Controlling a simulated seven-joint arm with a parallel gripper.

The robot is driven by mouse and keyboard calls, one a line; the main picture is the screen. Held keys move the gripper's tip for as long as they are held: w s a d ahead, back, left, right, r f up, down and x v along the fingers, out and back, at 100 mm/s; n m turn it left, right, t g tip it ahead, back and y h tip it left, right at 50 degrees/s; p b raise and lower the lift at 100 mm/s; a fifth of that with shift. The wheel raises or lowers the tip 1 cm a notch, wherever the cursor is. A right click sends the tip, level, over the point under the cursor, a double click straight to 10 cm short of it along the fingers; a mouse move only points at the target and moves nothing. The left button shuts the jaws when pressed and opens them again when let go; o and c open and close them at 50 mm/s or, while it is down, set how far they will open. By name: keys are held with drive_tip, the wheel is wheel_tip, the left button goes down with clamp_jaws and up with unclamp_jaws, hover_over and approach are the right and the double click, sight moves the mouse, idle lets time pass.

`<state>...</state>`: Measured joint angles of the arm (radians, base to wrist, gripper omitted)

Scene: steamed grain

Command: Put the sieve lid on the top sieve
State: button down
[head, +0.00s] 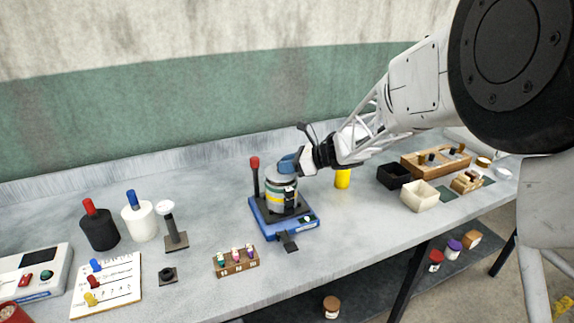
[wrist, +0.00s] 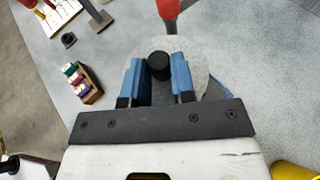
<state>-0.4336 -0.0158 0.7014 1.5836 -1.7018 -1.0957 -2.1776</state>
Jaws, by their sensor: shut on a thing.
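The sieve stack (head: 283,198), grey with a yellow band, stands on a blue shaker base (head: 272,226). The sieve lid (wrist: 198,67) is a pale grey disc with a black knob (wrist: 158,64). My gripper (head: 289,164) is at the top of the stack, coming from the upper right. Its blue fingers (wrist: 160,76) are shut on the lid's knob in the wrist view. In the head view the lid (head: 279,170) is level with the stack's top. I cannot tell whether it touches the top sieve. The sieve rim is hidden under the lid.
A red-topped post (head: 255,176) rises close left of the stack. A small rack of vials (head: 236,261) stands in front to the left. A yellow cylinder (head: 343,178) stands behind to the right, and a black box (head: 394,175) lies further right. The table's front edge is clear.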

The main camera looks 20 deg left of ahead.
drive_tip(key=shift+f, duration=0.65)
drive_tip(key=c, duration=1)
unclamp_jaws()
drive_tip(key=shift+o, duration=0.2)
drive_tip(key=shift+r, duration=0.2)
drive_tip(key=shift+r, duration=0.5)
drive_tip(key=v, duration=1.2)
drive_tip(key=shift+w, duration=0.1)
